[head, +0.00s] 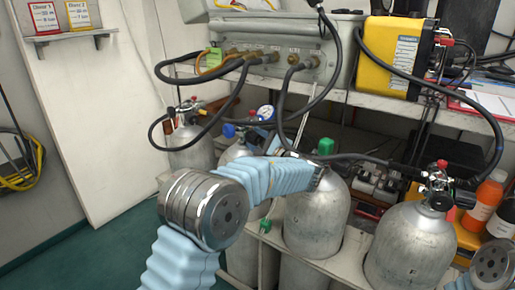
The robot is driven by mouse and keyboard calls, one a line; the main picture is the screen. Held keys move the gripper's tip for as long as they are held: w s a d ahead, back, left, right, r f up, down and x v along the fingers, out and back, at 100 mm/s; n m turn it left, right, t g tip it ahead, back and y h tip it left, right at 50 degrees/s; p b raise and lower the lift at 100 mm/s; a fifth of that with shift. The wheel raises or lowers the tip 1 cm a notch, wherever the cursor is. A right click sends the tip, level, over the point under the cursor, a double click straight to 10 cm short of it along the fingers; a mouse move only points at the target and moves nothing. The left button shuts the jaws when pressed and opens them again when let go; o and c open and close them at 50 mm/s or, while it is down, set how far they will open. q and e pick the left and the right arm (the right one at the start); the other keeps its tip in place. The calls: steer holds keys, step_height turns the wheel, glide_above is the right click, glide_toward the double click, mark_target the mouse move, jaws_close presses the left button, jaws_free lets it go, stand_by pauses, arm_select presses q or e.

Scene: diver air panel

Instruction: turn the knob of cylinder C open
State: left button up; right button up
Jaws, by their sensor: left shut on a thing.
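Several grey cylinders stand in a row under the shelf. The third from the left, a cylinder (318,215), has a green knob (326,146) at its top; I cannot read a letter C on any of them. My left arm reaches in from the bottom left, and my left gripper (319,172) is at the top of this cylinder, just below the visible green knob. It is shut on the green knob, as far as I can see; its fingertips are mostly hidden. My right gripper is out of view; only part of that arm shows at the bottom right.
Black hoses (285,95) loop down from the grey panel (285,45). A yellow box (393,57) sits on the shelf. Orange bottles (484,200) stand at right.

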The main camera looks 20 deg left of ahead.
arm_select(q)
steer(key=shift+f+n+b, duration=0.2)
steer(key=shift+n+b, duration=0.45)
steer(key=shift+n, duration=0.05)
steer(key=shift+r, duration=0.2)
steer(key=o, duration=1.1)
steer(key=shift+c, duration=0.2)
steer(key=v, duration=1.4)
steer(key=shift+a+f, duration=0.1)
